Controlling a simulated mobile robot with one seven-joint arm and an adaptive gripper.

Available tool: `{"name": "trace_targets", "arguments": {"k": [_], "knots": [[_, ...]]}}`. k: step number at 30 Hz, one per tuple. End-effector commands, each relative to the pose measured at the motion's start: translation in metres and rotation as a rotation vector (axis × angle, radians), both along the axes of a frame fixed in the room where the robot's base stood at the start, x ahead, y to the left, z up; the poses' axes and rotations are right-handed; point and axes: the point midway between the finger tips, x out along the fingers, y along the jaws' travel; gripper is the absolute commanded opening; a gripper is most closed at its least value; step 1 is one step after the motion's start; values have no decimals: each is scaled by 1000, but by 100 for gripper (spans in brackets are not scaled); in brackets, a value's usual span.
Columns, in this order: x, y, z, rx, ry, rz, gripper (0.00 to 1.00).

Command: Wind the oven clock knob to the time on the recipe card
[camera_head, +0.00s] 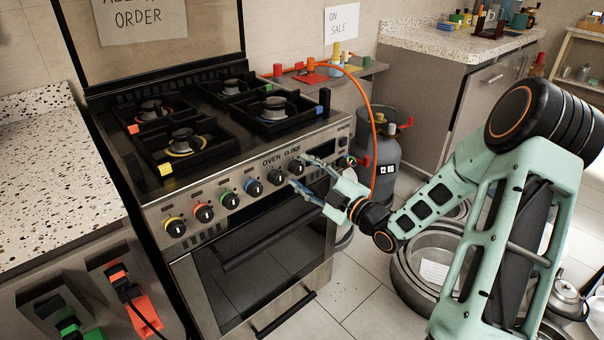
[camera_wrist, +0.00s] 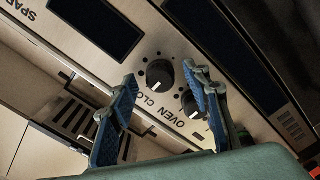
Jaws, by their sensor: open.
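The black oven clock knob (camera_head: 297,167) is on the stove's steel front panel, at the right end of the knob row, near the lettering OVEN CLOCK. In the wrist view this knob (camera_wrist: 161,75) has a white pointer mark and dark dots around it. My gripper (camera_head: 297,171) is open in front of the panel. In the wrist view its blue-padded fingers (camera_wrist: 162,78) lie either side of the knob; I cannot tell whether they touch it. No card with a legible time shows. A small white card (camera_head: 434,272) lies among the pots, its writing unreadable.
Another black knob (camera_head: 254,187) and coloured knobs, such as the red one (camera_head: 203,213), sit left along the panel. The oven door handle (camera_head: 265,245) juts out below. A grey gas cylinder (camera_head: 378,150) with an orange hose and nested pots (camera_head: 405,272) stand at right.

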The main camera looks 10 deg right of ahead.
Motion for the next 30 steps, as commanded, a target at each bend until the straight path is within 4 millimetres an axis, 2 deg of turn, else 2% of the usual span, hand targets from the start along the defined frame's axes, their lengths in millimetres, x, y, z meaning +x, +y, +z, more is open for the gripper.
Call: {"name": "trace_targets", "arguments": {"k": [4, 12, 24, 30], "knots": [[8, 5, 0, 1, 1, 0, 44], [9, 6, 0, 1, 1, -1, 44], [9, 5, 0, 1, 1, -1, 3], [9, 5, 0, 13, 8, -1, 2]]}}
